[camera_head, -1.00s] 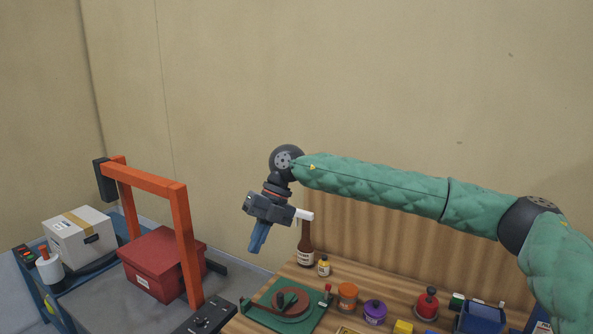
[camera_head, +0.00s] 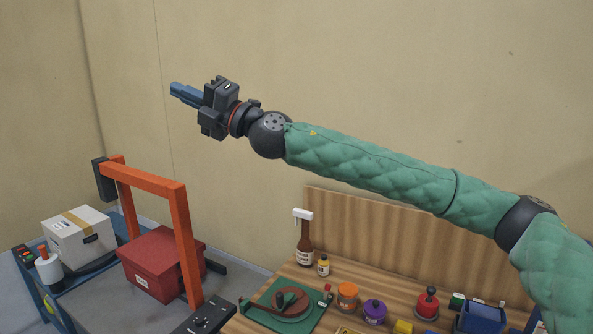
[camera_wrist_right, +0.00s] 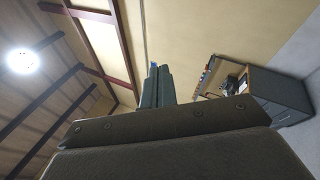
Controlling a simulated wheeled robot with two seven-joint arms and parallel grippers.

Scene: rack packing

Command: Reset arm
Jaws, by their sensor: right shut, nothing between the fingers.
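My right gripper (camera_head: 174,90) is raised high in the head view, well above the conveyor and the table, with its blue fingers pointing left. The fingers are shut with nothing between them. My green right arm stretches in from the right edge. In the right wrist view the closed fingers (camera_wrist_right: 153,85) point up toward the wall and ceiling. My left gripper is not in view.
A wooden table (camera_head: 262,286) at the lower right holds a brown bottle (camera_head: 305,245), several jars and a blue bin (camera_head: 482,317). At left, an orange frame (camera_head: 148,181) spans a conveyor with a red box (camera_head: 160,262); a white carton (camera_head: 72,240) stands beyond. The air around the gripper is clear.

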